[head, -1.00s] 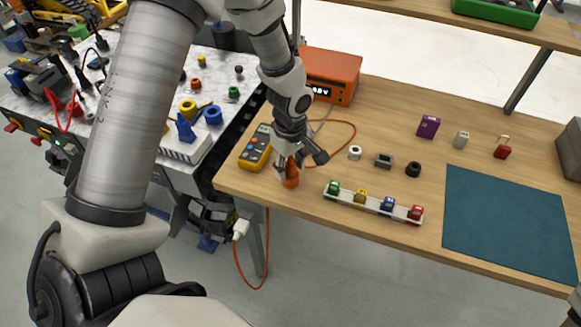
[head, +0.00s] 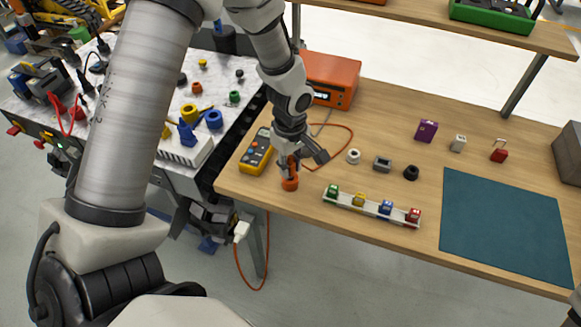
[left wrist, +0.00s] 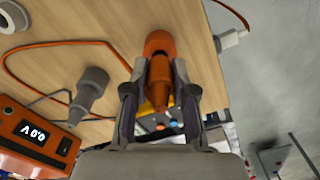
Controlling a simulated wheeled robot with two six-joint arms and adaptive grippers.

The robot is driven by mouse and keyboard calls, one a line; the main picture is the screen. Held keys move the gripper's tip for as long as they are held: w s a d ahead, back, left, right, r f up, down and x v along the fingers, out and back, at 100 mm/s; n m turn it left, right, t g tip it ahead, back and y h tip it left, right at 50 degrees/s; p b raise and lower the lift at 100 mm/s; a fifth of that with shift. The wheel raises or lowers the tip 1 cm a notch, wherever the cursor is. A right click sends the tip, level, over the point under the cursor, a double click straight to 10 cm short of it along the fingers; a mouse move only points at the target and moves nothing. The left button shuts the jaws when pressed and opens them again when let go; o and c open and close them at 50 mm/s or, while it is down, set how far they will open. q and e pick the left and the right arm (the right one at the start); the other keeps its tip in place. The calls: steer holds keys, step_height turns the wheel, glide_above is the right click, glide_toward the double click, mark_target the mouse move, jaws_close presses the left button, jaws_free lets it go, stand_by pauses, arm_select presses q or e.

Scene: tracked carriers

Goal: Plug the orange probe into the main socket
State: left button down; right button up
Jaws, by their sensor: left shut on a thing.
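The orange probe (head: 290,184) is in my left gripper (head: 291,168), over the front left part of the wooden table. In the left wrist view the orange probe (left wrist: 159,46) lies between the two fingers of my left gripper (left wrist: 158,78), wide at the top of the picture and tapering downward. The fingers are shut on it. I cannot tell whether its lower end touches the table. No socket can be named with certainty as the main socket. My right gripper is not in view.
A yellow multimeter (head: 257,152) lies close left of the gripper. An orange instrument (head: 330,80) with a display stands behind, and an orange cable (head: 350,140) loops nearby. A white rack (head: 345,200) with coloured pieces is right. The teal mat (head: 505,225) is bare.

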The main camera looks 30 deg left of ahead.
arm_select(q)
steer(key=shift+r, duration=0.55)
step_height(320, 180, up, 4)
steer(key=p, duration=0.3)
steer(key=shift+f, duration=0.2)
steer(key=shift+f, duration=0.15)
